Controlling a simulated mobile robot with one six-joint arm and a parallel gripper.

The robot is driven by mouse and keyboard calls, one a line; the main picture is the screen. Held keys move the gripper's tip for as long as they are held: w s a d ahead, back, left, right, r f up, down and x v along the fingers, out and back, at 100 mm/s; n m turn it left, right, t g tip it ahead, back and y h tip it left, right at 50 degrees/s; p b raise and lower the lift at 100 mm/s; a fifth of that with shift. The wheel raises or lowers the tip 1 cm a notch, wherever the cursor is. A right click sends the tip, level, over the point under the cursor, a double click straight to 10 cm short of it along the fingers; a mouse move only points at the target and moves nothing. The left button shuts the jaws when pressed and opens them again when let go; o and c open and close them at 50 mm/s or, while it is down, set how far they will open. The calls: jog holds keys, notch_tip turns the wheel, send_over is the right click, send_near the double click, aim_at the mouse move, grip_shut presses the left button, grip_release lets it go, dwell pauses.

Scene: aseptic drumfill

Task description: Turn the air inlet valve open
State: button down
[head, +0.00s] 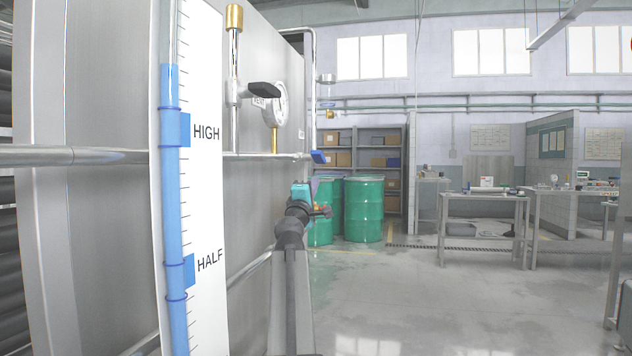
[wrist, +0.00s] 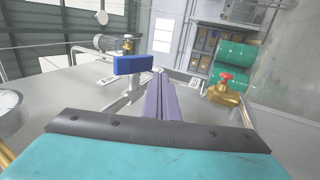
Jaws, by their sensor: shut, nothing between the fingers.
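My gripper (wrist: 158,78) shows purple fingers pressed together with nothing between them. In the head view my gripper (head: 314,185) is small, beside the steel tank wall. A blue lever handle (wrist: 133,64) is just left of the fingertips in the wrist view; touching or apart is unclear. In the head view the blue handle (head: 320,157) is above my gripper, at the end of a horizontal pipe. A black lever handle (head: 264,89) is by a round gauge (head: 281,104). A red-handwheel brass valve (wrist: 225,82) is right of the fingers. No readable label marks which is the air inlet valve.
A sight tube (head: 171,200) with blue liquid above HIGH stands close in front, beside a white scale (head: 205,240). The steel tank (head: 90,240) fills the left. Green drums (head: 363,210) and a workbench (head: 487,196) stand farther back.

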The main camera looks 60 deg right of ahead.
jog(key=shift+p+v, duration=0.3)
jog(key=shift+v, duration=1.75)
